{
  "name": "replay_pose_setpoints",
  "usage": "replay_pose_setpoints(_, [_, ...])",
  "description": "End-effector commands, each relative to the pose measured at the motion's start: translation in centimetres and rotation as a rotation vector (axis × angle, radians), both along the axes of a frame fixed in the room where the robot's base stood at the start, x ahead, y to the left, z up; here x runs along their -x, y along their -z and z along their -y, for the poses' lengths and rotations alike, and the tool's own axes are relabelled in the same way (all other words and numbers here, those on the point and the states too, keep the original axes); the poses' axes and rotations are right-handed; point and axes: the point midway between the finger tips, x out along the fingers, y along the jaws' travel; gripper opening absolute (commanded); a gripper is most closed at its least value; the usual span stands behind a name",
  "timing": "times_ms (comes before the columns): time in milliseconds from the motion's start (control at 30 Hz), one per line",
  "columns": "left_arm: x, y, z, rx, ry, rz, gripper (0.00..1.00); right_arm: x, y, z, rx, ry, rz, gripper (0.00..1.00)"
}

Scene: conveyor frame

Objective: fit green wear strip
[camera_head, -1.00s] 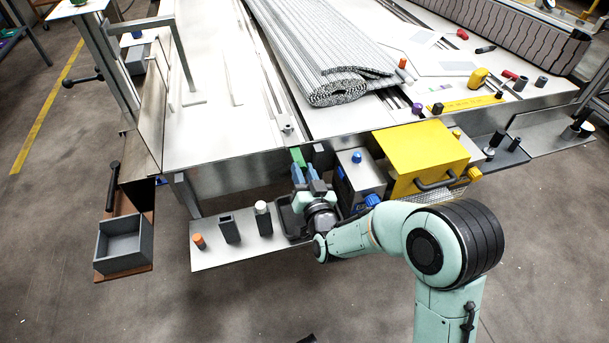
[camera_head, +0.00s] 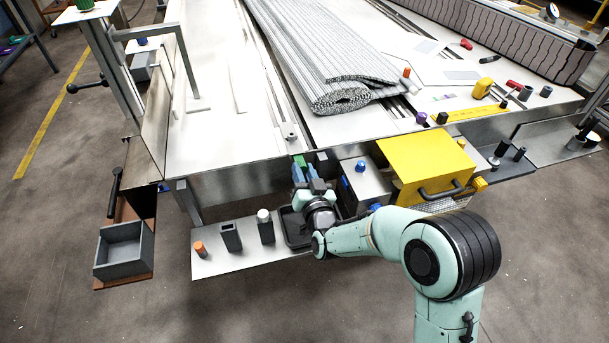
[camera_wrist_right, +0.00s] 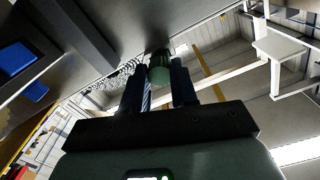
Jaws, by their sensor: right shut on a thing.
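The green wear strip (camera_head: 300,159) shows only as a small green piece at the front edge of the conveyor frame (camera_head: 235,183). My right gripper (camera_head: 305,172) is shut on it, with its fingers reaching up to the frame's front side. In the right wrist view, a green rounded piece (camera_wrist_right: 160,73) sits between the two dark fingers, close under a dark surface. Most of the strip is hidden by the fingers and the frame, and I cannot tell whether it touches the frame. My left gripper is not in view.
A yellow box (camera_head: 425,165) and a grey box with a blue knob (camera_head: 365,185) stand close right of my right gripper. A shelf (camera_head: 225,263) below holds a black tray (camera_head: 293,232) and small parts. A rolled grey belt (camera_head: 320,60) lies on the conveyor.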

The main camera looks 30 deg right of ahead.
Motion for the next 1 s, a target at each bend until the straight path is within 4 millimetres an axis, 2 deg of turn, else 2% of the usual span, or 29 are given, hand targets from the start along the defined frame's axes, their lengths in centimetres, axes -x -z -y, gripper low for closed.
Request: replay_pose_setpoints(1000, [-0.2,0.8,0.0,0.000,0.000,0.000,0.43,-2.6,0.1,0.6,-0.001,0.000,-0.002,0.00])
